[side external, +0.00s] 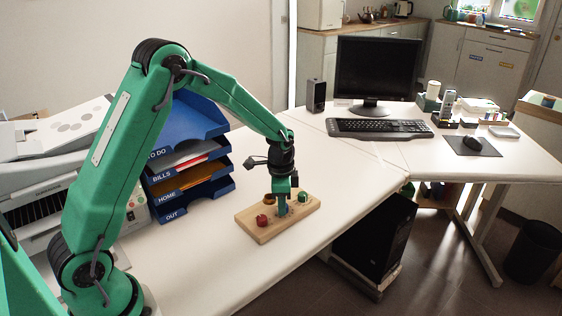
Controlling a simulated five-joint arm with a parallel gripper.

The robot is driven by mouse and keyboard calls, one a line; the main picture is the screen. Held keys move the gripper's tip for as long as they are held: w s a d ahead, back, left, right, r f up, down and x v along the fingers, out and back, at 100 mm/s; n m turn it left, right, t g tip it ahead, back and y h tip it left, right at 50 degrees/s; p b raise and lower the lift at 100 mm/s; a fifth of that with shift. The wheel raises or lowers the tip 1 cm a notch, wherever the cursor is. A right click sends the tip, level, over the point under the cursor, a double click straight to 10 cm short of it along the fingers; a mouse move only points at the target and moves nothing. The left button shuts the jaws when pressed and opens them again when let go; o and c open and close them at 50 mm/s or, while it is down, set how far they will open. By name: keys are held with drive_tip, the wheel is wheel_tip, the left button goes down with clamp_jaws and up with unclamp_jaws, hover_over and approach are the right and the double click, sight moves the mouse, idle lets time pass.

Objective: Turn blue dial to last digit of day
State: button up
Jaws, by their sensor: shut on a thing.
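A wooden board (259,231) with several coloured dials lies on the white desk. The red dial (263,220) is at its left, the green dial (303,197) at its right, and a brownish-yellow dial (269,199) at the back. My gripper (283,207) points down at the front middle of the board and is shut on the blue dial, which is mostly hidden by the fingers. The dial's pointer and any digits around it are too small to read. No day or date is readable in this view.
A blue tray stack (188,165) labelled TO DO, BILLS, HOME and OUT stands behind my arm, with a printer (50,190) at left. A keyboard (378,128), monitor (377,70) and speaker (316,95) stand farther back. The desk's front edge lies just right of the board.

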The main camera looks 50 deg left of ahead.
drive_tip(key=o, duration=1)
drive_tip(key=shift+r, duration=0.15)
wheel_tip(320, 180, up, 7)
drive_tip(key=shift+s+r, duration=0.1)
drive_tip(key=shift+r, duration=0.15)
